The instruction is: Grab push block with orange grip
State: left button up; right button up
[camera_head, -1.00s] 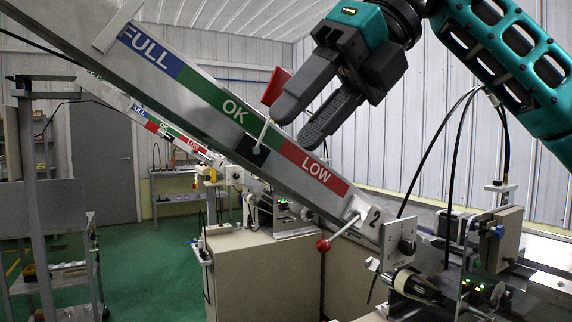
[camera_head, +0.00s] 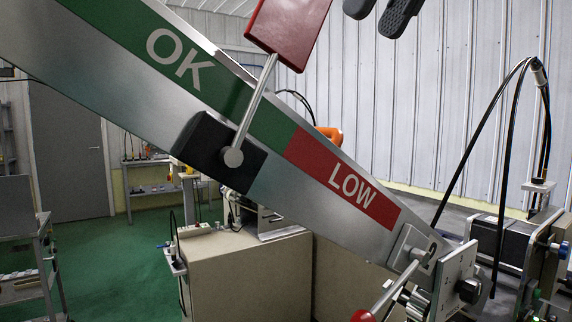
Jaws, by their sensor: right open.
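A black push block (camera_head: 218,150) sits on the sloped metal chute (camera_head: 110,95), across its green OK band near the red LOW band. A metal rod rises from it to a flat grip (camera_head: 288,30) that looks red, cut by the top edge. Something orange (camera_head: 332,134) shows just behind the chute's upper edge; most of it is hidden, and I cannot tell what it is. My right gripper (camera_head: 379,12) is at the top edge, right of the red grip and apart from it. Its two dark fingertips are spread and empty. My left gripper is out of view.
A red-knobbed lever (camera_head: 364,316) sticks out at the chute's lower end, beside a metal end plate (camera_head: 458,280). Machinery and black cables (camera_head: 490,140) stand at the right. A beige cabinet (camera_head: 245,280) stands below. Green floor is open at the left.

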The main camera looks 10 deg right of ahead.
send_over(324, 129)
jog(key=s+d, duration=0.2)
notch_tip(324, 129, down, 7)
jog(key=x, duration=0.2)
jog(key=w+x, duration=0.1)
jog(key=x, duration=0.2)
jog(key=shift+s+r, duration=0.1)
jog(key=shift+r, duration=0.15)
jog(key=shift+c, duration=0.2)
grip_shut()
dwell(0.7)
